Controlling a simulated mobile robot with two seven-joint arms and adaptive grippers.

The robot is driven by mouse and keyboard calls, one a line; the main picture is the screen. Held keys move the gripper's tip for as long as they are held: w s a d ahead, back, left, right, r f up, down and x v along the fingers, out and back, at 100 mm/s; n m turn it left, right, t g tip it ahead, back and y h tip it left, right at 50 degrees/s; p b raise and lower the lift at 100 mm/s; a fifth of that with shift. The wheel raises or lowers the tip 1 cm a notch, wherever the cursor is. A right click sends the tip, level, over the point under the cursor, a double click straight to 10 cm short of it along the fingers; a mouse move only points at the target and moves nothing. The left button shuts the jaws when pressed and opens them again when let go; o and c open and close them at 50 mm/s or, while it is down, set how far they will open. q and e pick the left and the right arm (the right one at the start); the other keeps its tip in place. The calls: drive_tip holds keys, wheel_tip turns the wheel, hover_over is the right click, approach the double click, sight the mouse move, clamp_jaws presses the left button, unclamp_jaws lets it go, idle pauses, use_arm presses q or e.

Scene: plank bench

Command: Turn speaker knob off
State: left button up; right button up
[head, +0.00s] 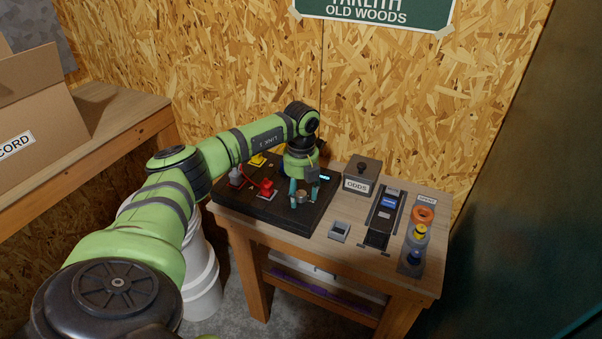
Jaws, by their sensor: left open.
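A dark panel (258,205) lies on the left part of the plank bench. A small round metallic knob (301,197) stands near its right side, with a small lit cyan display (324,178) behind it. My left arm reaches in from the left, and its gripper (303,192) points down at the knob. The teal fingers are open, one on each side of the knob. I cannot tell whether they touch it. The arm hides part of the panel's back. I cannot read a speaker label or the knob's setting. My right gripper is out of view.
A red switch (266,190) and a yellow part (257,160) are on the panel. To the right stand an ODDS box (361,176), a small grey device (339,232), a black device (383,220) and a stand with coloured rings (411,262). A cardboard box (45,110) is at left.

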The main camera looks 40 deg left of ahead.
sight(302, 193)
use_arm(q)
wheel_tip(302, 193, up, 12)
idle(0.5)
drive_tip(key=shift+f, duration=0.1)
